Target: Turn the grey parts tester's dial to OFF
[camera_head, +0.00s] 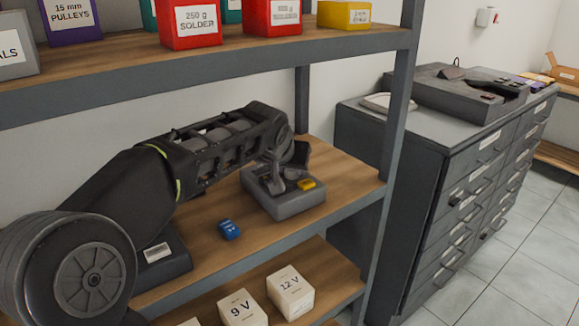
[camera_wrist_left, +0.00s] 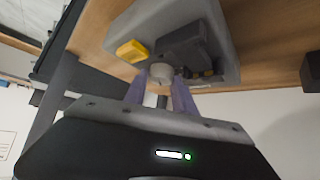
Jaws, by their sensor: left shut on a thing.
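The grey parts tester (camera_head: 285,203) sits on the middle wooden shelf, with a yellow part (camera_head: 306,184) on its top right. My left arm reaches in from the left, and my left gripper (camera_head: 277,180) points down onto the tester's top. In the left wrist view the tester (camera_wrist_left: 222,30) shows upside down with its yellow part (camera_wrist_left: 132,50). There my left gripper (camera_wrist_left: 160,82) has its two fingers on either side of a round pale dial (camera_wrist_left: 160,72), shut on it. The dial's pointer and markings cannot be read. My right gripper is not in view.
A small blue object (camera_head: 229,229) lies on the shelf left of the tester. The upper shelf (camera_head: 300,42) carries labelled boxes close above my arm. White boxes (camera_head: 290,291) stand on the lower shelf. A shelf post (camera_head: 392,130) and a grey drawer cabinet (camera_head: 440,170) are at right.

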